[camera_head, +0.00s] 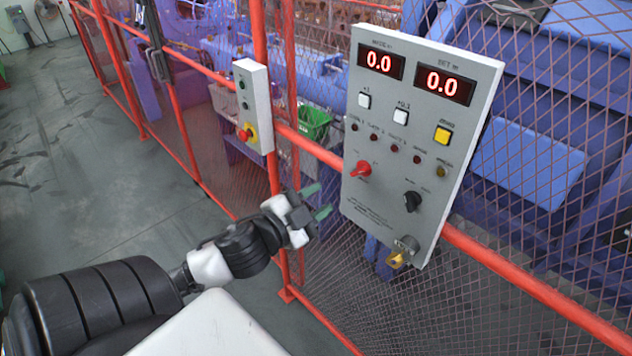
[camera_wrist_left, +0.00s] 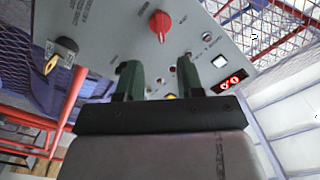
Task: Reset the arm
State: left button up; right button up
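My left gripper (camera_head: 320,202) is in front of the mesh fence, left of and near the lower left edge of the grey control panel (camera_head: 385,215). Its two green fingers are apart with nothing between them; they also show spread in the left wrist view (camera_wrist_left: 156,74). The panel has two red displays reading 0.0 (camera_head: 381,63), a red knob (camera_head: 361,170), a black knob (camera_head: 412,201) and a yellow key (camera_head: 397,258) at the bottom. The red knob also shows beyond the fingers in the left wrist view (camera_wrist_left: 159,23). My right gripper is not in view.
A small box with a red emergency button (camera_head: 246,133) hangs on the orange fence post (camera_head: 260,35), left of the panel. An orange rail (camera_head: 540,287) runs under the panel. Blue machinery (camera_head: 535,160) stands behind the mesh. The grey floor (camera_head: 90,185) at left is clear.

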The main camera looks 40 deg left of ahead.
pick_arm(q)
jog(key=shift+f, duration=0.1)
dwell(0.4)
jog(key=a+f+n+g+y+b, duration=0.1)
jog(key=a+f+n+g, duration=0.15)
jog(key=f, duration=0.85)
jog(key=a+f+n+g+y+b, duration=0.15)
jog(key=a+f, duration=0.25)
jog(key=f, duration=0.7)
jog(key=s+d+f+n+g, duration=0.15)
jog(key=s+f, duration=0.25)
jog(key=f, duration=0.5)
jog(key=s+a+f+g, duration=0.1)
jog(key=s+f+g, duration=0.2)
jog(key=f, duration=0.6)
jog(key=s+d+f+n+g+b, duration=0.1)
jog(key=s+d+f+g, duration=0.3)
jog(key=s+d+f, duration=0.4)
jog(key=s+d+f+n+g+h+b, duration=0.1)
jog(key=s+d+f+g, duration=0.3)
jog(key=s+f, duration=1.1)
jog(key=s+d, duration=0.3)
jog(key=shift+s+d+f, duration=0.25)
jog(key=shift+s+d, duration=0.1)
jog(key=shift+s, duration=0.05)
jog(key=shift+g, duration=0.25)
